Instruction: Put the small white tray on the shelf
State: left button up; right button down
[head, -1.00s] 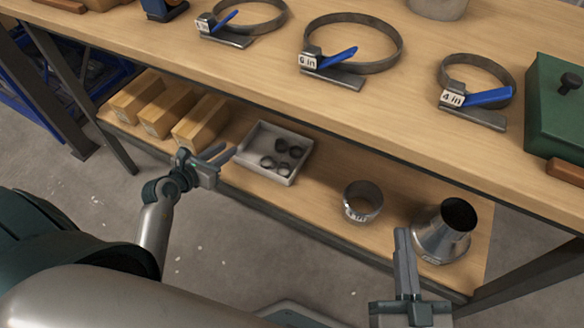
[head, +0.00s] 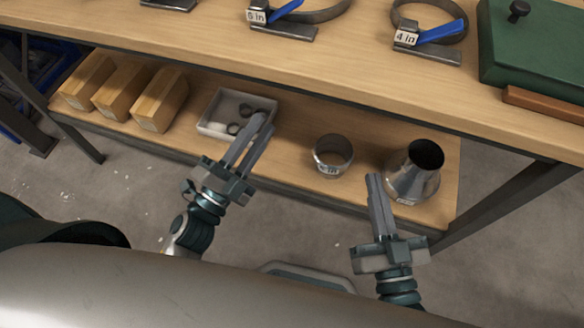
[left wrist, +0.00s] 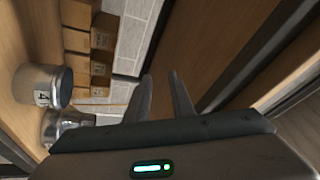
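The small white tray (head: 226,107) lies on the lower wooden shelf under the workbench, with several dark rings in it. My left gripper (head: 257,135) is open and empty, its fingers pointing at the tray. Its fingertips overlap the tray's right front part in the head view and hide some of it; I cannot tell whether they touch. In the left wrist view the fingers (left wrist: 165,92) stand apart with nothing between them, and I cannot make out the tray there. My right gripper (head: 374,182) looks shut and empty, in front of the shelf near the metal cone.
Several wooden blocks (head: 124,93) sit left of the tray. The workbench top (head: 330,75) overhangs the shelf and carries clamps (head: 430,35) and a green box (head: 535,45).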

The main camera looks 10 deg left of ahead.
pick_arm(q)
jog(key=s+d+n+g, duration=0.1)
jog(key=s+d+n, duration=0.5)
jog(key=d+n, duration=0.3)
jog(key=n, duration=0.4)
jog(key=shift+s+f+n+g, duration=0.2)
jog(key=shift+s+n+g, duration=0.2)
